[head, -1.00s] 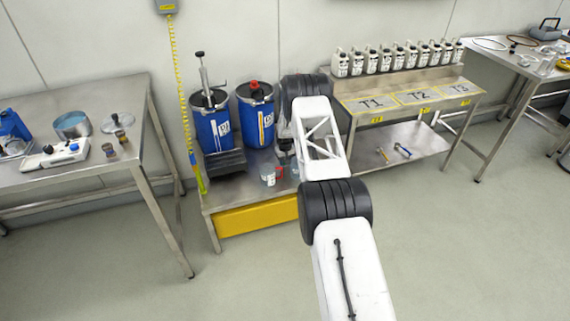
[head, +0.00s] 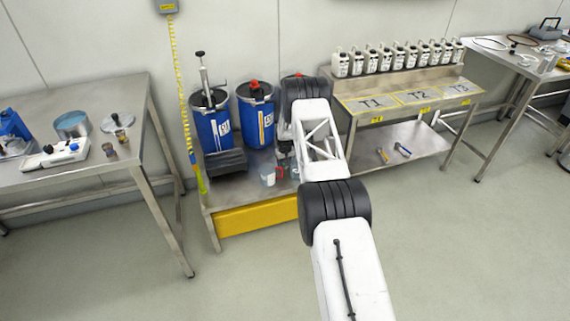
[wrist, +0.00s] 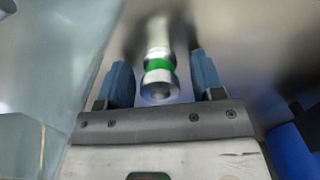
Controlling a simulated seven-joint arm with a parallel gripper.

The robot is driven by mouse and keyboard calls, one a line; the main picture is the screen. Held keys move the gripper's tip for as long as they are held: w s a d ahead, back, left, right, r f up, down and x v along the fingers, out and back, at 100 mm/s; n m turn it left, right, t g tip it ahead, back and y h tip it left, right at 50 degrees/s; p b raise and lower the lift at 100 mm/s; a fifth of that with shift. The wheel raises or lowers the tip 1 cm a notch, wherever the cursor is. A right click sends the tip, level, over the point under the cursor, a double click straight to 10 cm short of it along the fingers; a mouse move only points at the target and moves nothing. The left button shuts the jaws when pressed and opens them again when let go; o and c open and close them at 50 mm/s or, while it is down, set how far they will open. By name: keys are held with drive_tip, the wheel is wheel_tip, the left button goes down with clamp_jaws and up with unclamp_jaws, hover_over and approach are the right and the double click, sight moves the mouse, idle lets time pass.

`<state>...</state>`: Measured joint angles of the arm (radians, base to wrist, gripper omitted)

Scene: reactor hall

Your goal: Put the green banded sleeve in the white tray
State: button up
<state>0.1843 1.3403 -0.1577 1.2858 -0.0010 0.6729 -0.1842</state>
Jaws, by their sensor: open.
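The green banded sleeve (wrist: 158,64) shows in the wrist view as a shiny metal cylinder with a green band. It lies between the two blue fingers of my gripper (wrist: 160,74), with a visible gap on each side. In the head view my gripper (head: 284,150) is low over the steel bench, mostly behind my arm, and the sleeve cannot be made out there. I cannot clearly pick out the white tray in either view.
Blue drums (head: 256,115) stand behind my gripper on the low bench (head: 215,198). A clear beaker (head: 268,176) stands just to its left. A steel table (head: 50,190) at left holds a pan and a white device. A shelf of white bottles (head: 395,60) is at right.

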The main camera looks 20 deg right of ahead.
drive_tip(key=shift+r, duration=0.15)
wheel_tip(320, 180, up, 12)
idle(1.2)
idle(0.5)
